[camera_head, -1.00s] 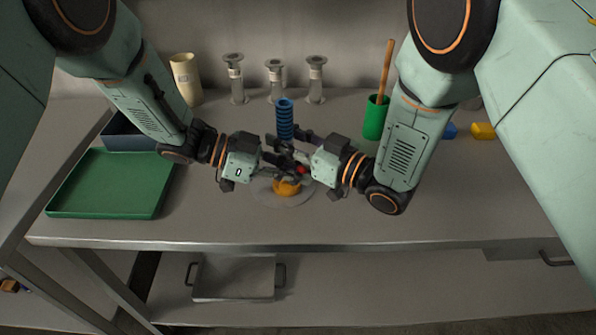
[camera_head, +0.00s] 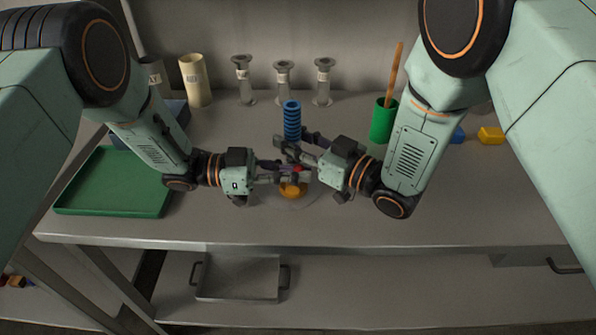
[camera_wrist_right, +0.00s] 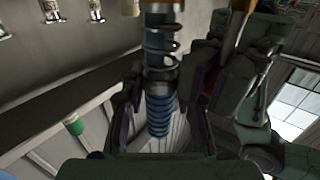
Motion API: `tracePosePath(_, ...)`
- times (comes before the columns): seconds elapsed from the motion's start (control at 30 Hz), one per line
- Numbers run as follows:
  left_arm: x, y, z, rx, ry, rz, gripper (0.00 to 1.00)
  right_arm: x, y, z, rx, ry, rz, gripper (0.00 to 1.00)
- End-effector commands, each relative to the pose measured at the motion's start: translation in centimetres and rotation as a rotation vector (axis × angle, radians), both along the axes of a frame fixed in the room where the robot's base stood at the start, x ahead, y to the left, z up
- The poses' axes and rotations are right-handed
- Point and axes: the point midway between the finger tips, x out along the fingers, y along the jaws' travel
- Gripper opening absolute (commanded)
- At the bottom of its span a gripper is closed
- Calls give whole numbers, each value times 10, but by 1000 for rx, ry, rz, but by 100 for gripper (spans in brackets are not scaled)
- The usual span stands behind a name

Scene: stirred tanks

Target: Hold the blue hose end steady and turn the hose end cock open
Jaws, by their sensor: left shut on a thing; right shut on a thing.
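The blue hose end (camera_head: 292,120) stands upright and ribbed above an orange base (camera_head: 293,190) on the bench. My right gripper (camera_head: 293,145) is shut around the lower part of the hose end. In the right wrist view the blue ribs (camera_wrist_right: 160,112) show between its fingers. A small red part (camera_head: 297,168), apparently the cock's handle, sits below the hose end. My left gripper (camera_head: 288,173) is lower and is shut at this red part. The fingers hide most of the cock, so its turn angle cannot be read. The red also shows in the right wrist view (camera_wrist_right: 209,78).
A green tray (camera_head: 115,205) lies at the left. Labelled glass vessels (camera_head: 284,82) and a cream beaker (camera_head: 195,80) stand behind. A green cup (camera_head: 382,122) with a wooden stick and a yellow block (camera_head: 491,135) are at the right. The bench front is clear.

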Motion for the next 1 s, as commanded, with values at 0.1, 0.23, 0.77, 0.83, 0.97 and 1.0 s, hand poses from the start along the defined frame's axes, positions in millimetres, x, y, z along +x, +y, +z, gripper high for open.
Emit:
tracePosePath(0.1, 0, 0, 0, 1, 0, 0, 0, 0, 0, 1, 0, -1, 1, 0)
tracePosePath(0.23, 0, 0, 0, 2, 0, 0, 13, 0, 0, 1, 0, -1, 1, 0)
tracePosePath(0.77, 0, 2, 0, 3, 0, 0, 30, 0, 0, 1, 0, -1, 0, 0)
tracePosePath(0.83, 1, 9, 1, 2, 0, 3, 30, 0, 0, 0, 0, -1, 0, 0)
tracePosePath(0.97, 1, 30, 1, 1, 0, 5, 30, 0, 0, 0, 0, -1, 0, 0)
tracePosePath(1.0, 2, 39, 2, 1, 0, 7, 30, 0, 0, 0, 0, -1, 0, 0)
